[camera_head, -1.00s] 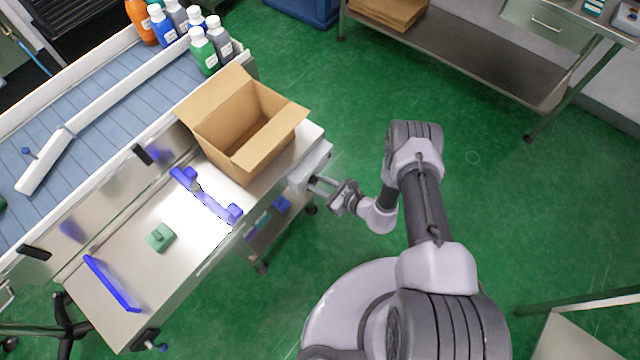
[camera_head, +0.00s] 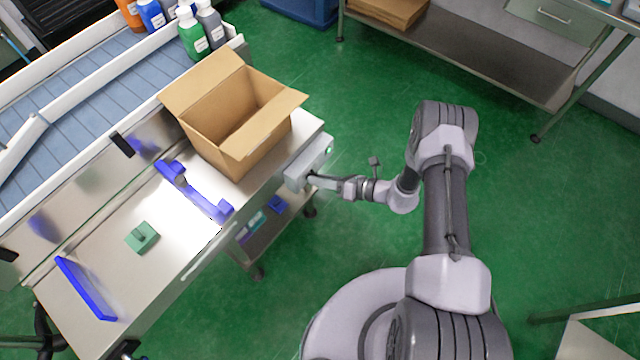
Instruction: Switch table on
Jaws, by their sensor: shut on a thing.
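The steel table (camera_head: 110,245) stands at the left, beside a blue roller conveyor. A light grey control box (camera_head: 306,165) is fixed at its right end, with a small green spot on its outer face. My gripper (camera_head: 314,179) is at the front face of this box, shut on a small part there, likely the switch. The fingertips and the part are small and partly hidden, so the switch position cannot be told.
An open cardboard box (camera_head: 235,115) stands on the table near the control box. A blue guide (camera_head: 193,190), a green block (camera_head: 142,237) and a blue bar (camera_head: 85,288) are on the tabletop. Bottles (camera_head: 193,38) stand on the conveyor. Green floor is clear to the right.

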